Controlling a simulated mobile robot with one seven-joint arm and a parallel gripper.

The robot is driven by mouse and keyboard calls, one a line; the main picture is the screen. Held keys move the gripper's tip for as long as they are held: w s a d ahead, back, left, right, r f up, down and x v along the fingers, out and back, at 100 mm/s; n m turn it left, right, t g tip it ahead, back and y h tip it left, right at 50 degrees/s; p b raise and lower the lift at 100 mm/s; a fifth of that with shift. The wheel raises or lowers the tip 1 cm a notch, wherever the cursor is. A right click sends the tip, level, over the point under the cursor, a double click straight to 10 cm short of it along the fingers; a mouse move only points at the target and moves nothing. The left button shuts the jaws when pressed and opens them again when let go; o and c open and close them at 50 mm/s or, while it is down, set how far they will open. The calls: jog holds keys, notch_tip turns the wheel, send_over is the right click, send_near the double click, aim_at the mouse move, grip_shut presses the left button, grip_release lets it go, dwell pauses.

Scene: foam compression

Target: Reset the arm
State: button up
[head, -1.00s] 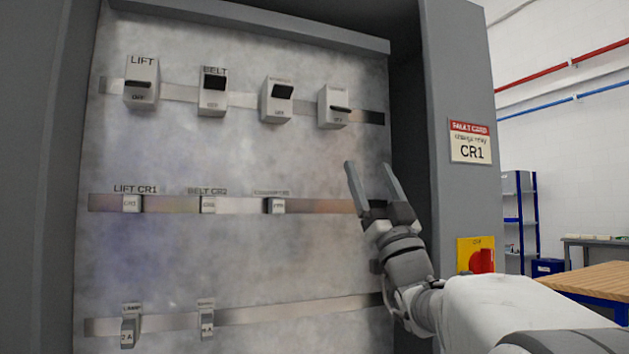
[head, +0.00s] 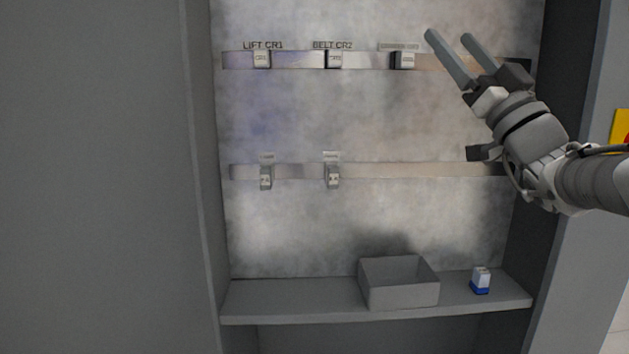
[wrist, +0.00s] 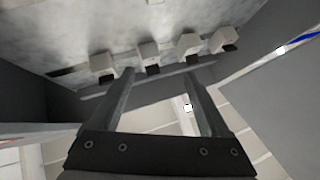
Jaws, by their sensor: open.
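My gripper (head: 452,50) is open with nothing between its two fingers. In the head view it is raised at the upper right, in front of the cabinet's back panel (head: 420,120), with its fingers pointing up and to the left. The wrist view shows both fingers (wrist: 160,95) spread apart, with a row of switch blocks (wrist: 149,56) on the panel beyond them. In the head view the forearm enters from the right edge.
The upper rail holds relays labelled LIFT CR1 (head: 262,60) and BELT CR2 (head: 334,60), and a third one (head: 403,61). Two small modules (head: 333,176) sit on the lower rail. A shelf (head: 290,298) below holds an open grey bin (head: 398,295) and a blue-and-white block (head: 480,282).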

jog(key=s+a+f+n+g+y, duration=0.1)
jog(key=s+a+f+g+y, duration=0.3)
jog(key=a+f+g, duration=0.95)
jog(key=s+a+f+m+g+h, duration=0.1)
jog(key=s+a+f+g+h, duration=0.2)
jog(key=f, duration=0.4)
jog(key=s+a+f+m+h, duration=0.1)
jog(key=s+a+f+h, duration=0.1)
jog(key=s+f, duration=0.45)
jog(key=s+d+f+m+g+h, duration=0.1)
jog(key=s+d+f+m+h, duration=0.1)
jog(key=s+d+f+h, duration=0.4)
jog(key=s+d+f+m+g+h, duration=0.1)
jog(key=s+d+f+m+h, duration=0.2)
jog(key=f, duration=0.4)
notch_tip(320, 180, up, 28)
jog(key=d+h+p, duration=0.1)
jog(key=d+p, duration=0.1)
jog(key=p, duration=2.6)
jog(key=shift+f+n, duration=0.15)
jog(key=shift+n, duration=0.15)
